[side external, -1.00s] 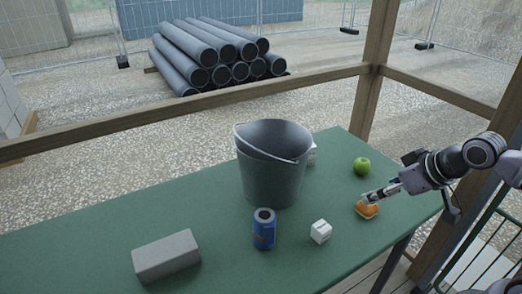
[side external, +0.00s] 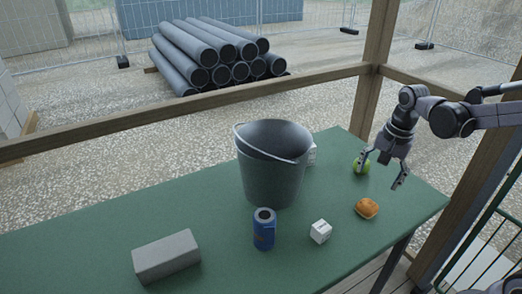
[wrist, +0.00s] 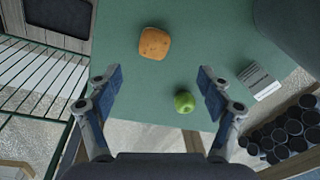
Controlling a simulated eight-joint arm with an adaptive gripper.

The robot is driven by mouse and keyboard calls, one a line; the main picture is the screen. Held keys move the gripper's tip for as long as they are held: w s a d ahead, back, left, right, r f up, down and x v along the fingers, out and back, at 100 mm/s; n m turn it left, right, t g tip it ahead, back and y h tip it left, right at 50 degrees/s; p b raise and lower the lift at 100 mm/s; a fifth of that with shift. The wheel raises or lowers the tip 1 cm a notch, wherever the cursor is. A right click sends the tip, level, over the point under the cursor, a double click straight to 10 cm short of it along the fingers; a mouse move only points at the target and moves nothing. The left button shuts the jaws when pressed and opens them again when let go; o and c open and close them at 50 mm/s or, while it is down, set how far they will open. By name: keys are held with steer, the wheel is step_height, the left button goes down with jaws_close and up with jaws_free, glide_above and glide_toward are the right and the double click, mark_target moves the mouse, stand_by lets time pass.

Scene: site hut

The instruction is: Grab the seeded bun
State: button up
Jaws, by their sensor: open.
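The seeded bun (side external: 367,208) is orange-brown and lies on the green table near its right edge. It also shows in the wrist view (wrist: 154,43), ahead of the fingers and a little left of the middle. My gripper (side external: 381,177) is open and empty, pointing down above the table, above and behind the bun and apart from it. In the wrist view my gripper (wrist: 160,75) has its fingers spread wide with nothing between them. A green apple (side external: 361,164) stands behind the bun, partly covered by one finger; it also shows in the wrist view (wrist: 185,102).
A grey bucket (side external: 272,172) stands mid-table, with a white labelled box (side external: 312,154) partly behind it. A blue can (side external: 264,230), a small white carton (side external: 320,232) and a grey block (side external: 166,256) stand nearer the front. A wooden post (side external: 370,80) rises behind the table.

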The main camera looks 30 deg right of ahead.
mark_target(369, 202)
steer(key=shift+w+d+f+m+g, duration=0.25)
steer(key=shift+d+f+m, duration=0.25)
steer(key=shift+f, duration=1.8)
steer(key=shift+w+d+f+m+g, duration=0.25)
steer(key=shift+f+m, duration=0.45)
steer(key=shift+f, duration=1.55)
steer(key=shift+w+d+f+m+g, duration=0.25)
steer(key=shift+d+f+m, duration=0.25)
steer(key=shift+f, duration=1.8)
steer(key=shift+a, duration=0.1)
steer(key=c, duration=1.2)
